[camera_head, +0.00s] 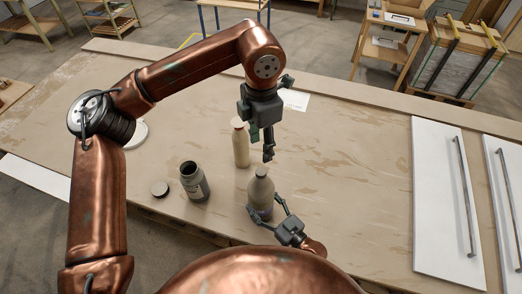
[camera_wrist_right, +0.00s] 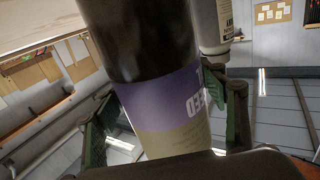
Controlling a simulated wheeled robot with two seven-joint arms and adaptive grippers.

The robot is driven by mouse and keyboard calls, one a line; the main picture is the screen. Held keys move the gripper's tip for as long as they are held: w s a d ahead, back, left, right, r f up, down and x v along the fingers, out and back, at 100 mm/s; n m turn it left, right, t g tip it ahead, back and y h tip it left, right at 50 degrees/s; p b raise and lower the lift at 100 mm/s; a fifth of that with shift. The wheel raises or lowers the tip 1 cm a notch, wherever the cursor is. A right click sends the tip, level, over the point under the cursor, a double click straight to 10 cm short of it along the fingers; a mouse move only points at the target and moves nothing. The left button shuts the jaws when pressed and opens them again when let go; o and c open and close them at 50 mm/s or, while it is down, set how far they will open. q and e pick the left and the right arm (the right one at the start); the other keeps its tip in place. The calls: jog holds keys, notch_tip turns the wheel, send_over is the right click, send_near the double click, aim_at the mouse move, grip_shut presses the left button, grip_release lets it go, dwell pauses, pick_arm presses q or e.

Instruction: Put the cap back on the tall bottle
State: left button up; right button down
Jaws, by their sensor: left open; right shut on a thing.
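My right gripper (camera_head: 282,222) is shut on a grey-brown bottle (camera_head: 260,193) that stands upright near the table's front edge. In the right wrist view the bottle (camera_wrist_right: 155,100) shows a purple label between the two fingers. A cream bottle (camera_head: 241,150) with an orange-red top stands behind it. My left gripper (camera_head: 262,143) is open and points down just right of the cream bottle; I see nothing between its fingers. A dark, wide-mouthed jar (camera_head: 195,183) stands open to the left.
The wooden table (camera_head: 350,170) is clear to the right of the bottles. Two white panels with long handles (camera_head: 440,190) lie at its right end. A white sheet (camera_head: 294,100) lies behind my left gripper. A pale round thing (camera_head: 137,133) is partly hidden by my left arm.

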jog(key=shift+c, duration=1.9)
grip_release()
jog(key=shift+s+d, duration=0.1)
jog(key=v, duration=1.1)
jog(key=shift+s+d, duration=0.25)
jog(key=shift+s, duration=0.05)
